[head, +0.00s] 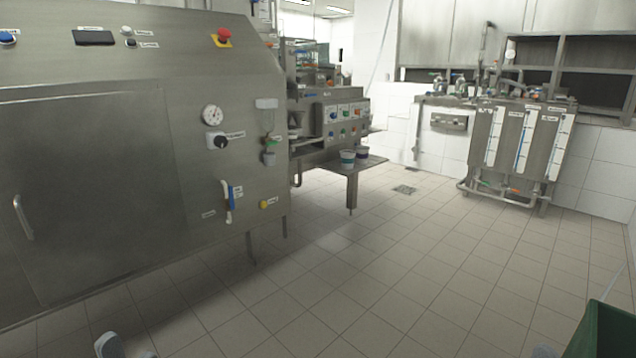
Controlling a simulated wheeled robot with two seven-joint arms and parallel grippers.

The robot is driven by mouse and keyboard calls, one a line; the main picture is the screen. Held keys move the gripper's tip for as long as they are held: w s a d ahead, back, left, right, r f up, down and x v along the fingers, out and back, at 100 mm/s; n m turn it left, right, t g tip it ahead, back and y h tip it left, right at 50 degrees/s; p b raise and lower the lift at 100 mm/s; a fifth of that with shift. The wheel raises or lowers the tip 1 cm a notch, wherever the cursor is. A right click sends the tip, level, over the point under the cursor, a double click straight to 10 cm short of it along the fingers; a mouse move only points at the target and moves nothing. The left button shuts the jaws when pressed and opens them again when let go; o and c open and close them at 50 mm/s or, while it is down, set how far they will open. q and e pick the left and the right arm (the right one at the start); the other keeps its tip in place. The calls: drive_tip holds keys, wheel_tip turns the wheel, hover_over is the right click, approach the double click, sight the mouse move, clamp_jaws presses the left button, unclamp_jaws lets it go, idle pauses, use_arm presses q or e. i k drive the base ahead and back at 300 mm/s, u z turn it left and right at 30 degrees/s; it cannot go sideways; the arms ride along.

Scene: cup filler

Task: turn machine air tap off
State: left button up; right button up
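A tap with a blue lever (231,197) sits on the front of the large steel machine (120,170), low on its right part. It is likely the air tap, but its small label (238,191) is too small to read. The lever stands roughly upright, along a short white pipe. No gripper touches it. A grey rounded piece of my own body (109,345) shows at the bottom left edge. Neither gripper can be made out in the head view.
The machine also bears a gauge (212,115), a black knob (216,141), a red emergency button (223,38) and a yellow button (264,204). Cups (347,159) stand on a side shelf. A green bin (606,333) is at bottom right.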

sight(232, 205)
drive_tip(key=z, duration=0.3)
drive_tip(key=i, duration=1)
